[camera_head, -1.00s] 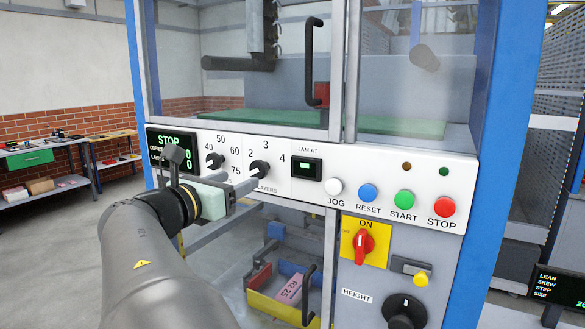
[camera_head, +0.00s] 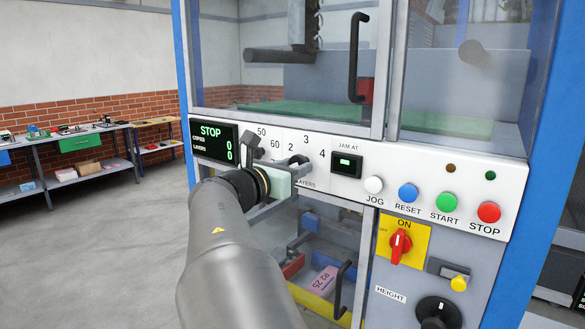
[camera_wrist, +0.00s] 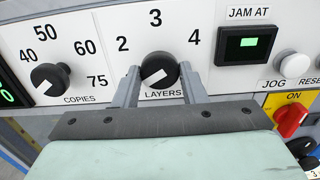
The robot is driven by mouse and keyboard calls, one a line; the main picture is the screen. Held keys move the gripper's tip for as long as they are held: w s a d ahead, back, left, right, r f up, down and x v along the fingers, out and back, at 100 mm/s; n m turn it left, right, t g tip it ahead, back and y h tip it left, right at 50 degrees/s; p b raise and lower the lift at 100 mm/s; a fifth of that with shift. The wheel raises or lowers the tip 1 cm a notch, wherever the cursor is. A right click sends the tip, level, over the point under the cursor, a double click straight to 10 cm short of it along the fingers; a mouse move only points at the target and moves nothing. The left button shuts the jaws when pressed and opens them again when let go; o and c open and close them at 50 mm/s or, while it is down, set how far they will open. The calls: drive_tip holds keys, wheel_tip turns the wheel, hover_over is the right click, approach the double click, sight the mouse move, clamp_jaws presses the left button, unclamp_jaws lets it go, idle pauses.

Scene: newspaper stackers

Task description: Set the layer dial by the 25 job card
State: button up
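The black LAYERS dial (camera_wrist: 158,66) has a white pointer mark and stands among the numbers 2, 3 and 4. It also shows in the head view (camera_head: 298,160), partly covered by my gripper. My gripper (camera_wrist: 160,76) has one finger on each side of the dial, fingers spread; whether they touch the knob I cannot tell. The white mark slants from lower left to upper right; which number it selects is unclear. A pink card (camera_head: 325,281) reading "R2 25" lies in the lower bay behind the panel.
The COPIES dial (camera_wrist: 48,78) is left of the LAYERS dial. The display (camera_head: 214,143) reads STOP with zeros. Right are the JAM AT display (camera_head: 346,164), the JOG (camera_head: 373,185), RESET (camera_head: 408,192), START (camera_head: 446,202) and STOP (camera_head: 489,212) buttons, and a red ON switch (camera_head: 400,246).

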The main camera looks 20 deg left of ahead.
drive_tip(key=shift+f+m+b, duration=0.1)
drive_tip(key=shift+m+b, duration=0.2)
drive_tip(key=shift+b, duration=0.15)
drive_tip(key=m+b, duration=1.6)
drive_tip(key=m, duration=0.7)
drive_tip(key=shift+a+b, duration=0.1)
drive_tip(key=shift+b, duration=0.2)
drive_tip(key=shift+r, duration=0.2)
drive_tip(key=o, duration=1)
drive_tip(key=shift+s, duration=0.1)
